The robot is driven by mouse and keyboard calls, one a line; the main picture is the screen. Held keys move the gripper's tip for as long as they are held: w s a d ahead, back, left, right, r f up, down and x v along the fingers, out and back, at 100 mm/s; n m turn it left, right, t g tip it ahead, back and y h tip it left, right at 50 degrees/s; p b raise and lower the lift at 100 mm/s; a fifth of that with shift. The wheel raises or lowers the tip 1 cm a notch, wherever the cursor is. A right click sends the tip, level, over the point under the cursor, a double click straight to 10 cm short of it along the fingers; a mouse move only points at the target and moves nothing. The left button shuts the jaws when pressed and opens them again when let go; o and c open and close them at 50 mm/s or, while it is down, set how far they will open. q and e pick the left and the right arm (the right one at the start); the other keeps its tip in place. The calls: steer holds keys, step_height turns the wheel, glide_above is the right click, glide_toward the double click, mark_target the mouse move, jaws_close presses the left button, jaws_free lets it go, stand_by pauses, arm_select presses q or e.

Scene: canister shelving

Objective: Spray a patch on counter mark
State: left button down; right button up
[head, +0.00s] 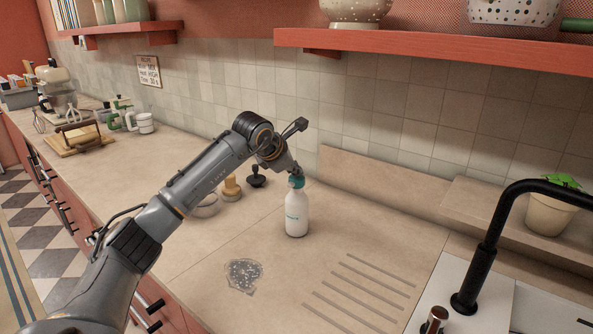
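My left arm comes in from the lower left. My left gripper (293,172) is at the top of the bottle, by its teal head. The fingertips are small and partly hidden, so I cannot tell whether they are closed on it. My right gripper is not in view.
A black-handled tool (257,176) and a wooden-topped tool (231,187) stand left of the bottle. The black faucet (487,250) and sink are at right. Drain grooves (360,285) lie right of the mark. A red shelf (430,59) hangs above.

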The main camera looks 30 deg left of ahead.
mark_target(295, 177)
arm_select(q)
steer(key=shift+f, duration=0.25)
step_height(295, 177, up, 6)
steer(key=p, duration=0.4)
steer(key=shift+w+a+r+p, duration=0.1)
steer(key=shift+a+r+p, duration=0.05)
steer(key=shift+p, duration=0.2)
stand_by(1.5)
